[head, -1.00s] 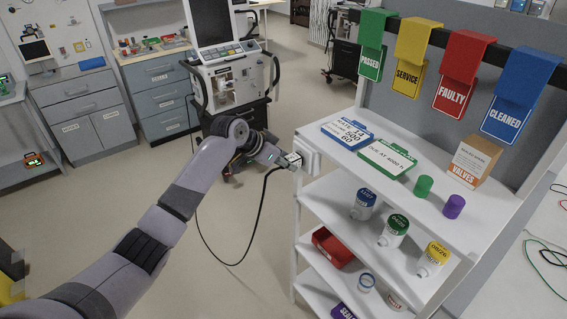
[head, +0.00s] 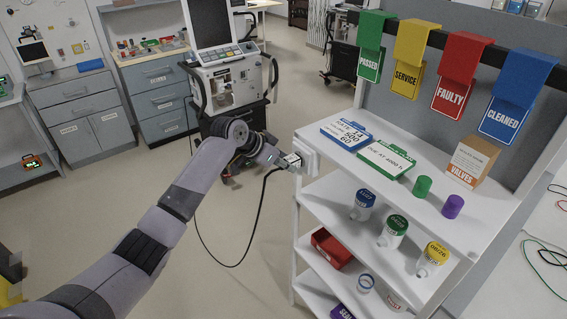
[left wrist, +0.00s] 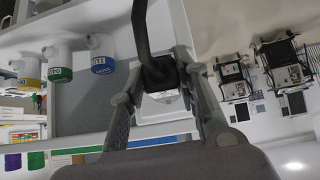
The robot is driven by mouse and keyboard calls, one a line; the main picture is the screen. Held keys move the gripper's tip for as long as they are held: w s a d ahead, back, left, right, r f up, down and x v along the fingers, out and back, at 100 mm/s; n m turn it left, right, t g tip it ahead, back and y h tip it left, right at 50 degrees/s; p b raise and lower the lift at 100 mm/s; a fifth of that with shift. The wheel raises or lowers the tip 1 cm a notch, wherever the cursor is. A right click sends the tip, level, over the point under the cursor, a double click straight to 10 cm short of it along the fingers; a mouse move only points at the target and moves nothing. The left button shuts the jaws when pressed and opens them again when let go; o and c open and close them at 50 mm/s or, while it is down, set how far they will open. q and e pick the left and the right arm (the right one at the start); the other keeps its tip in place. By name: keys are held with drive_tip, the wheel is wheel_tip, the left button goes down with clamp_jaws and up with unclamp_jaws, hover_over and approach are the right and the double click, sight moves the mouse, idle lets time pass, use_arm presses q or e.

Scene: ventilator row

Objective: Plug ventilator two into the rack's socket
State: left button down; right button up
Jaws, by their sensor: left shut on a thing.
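My left gripper (head: 283,159) is shut on a plug (head: 293,159) at the left end of the white rack (head: 330,190). The plug is right at the white socket (head: 309,153) on the rack's side; I cannot tell how deep it sits. In the left wrist view the dark plug (left wrist: 160,74) is between the fingers, in front of the pale socket plate (left wrist: 163,106). The black cable (head: 262,215) hangs from the plug in a loop. A ventilator (head: 232,80) stands behind my arm; its number is not readable. My right gripper is not in view.
The rack's top holds a blue sign (head: 346,134), a green sign (head: 386,158), caps and a valves box (head: 472,160). Bottles and a red bin (head: 332,247) are below. Coloured tags hang from the rail.

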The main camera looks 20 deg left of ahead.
use_arm(q)
drive_tip(key=shift+w+d+r, duration=0.15)
drive_tip(key=shift+r, duration=0.15)
drive_tip(key=c, duration=1.7)
unclamp_jaws()
drive_tip(key=o, duration=0.5)
drive_tip(key=shift+w+d+f, duration=0.15)
drive_tip(key=shift+w+f, duration=0.05)
drive_tip(key=shift+f, duration=0.05)
drive_tip(key=shift+o, duration=0.4)
drive_tip(key=shift+s, duration=0.15)
drive_tip(key=shift+a, duration=0.2)
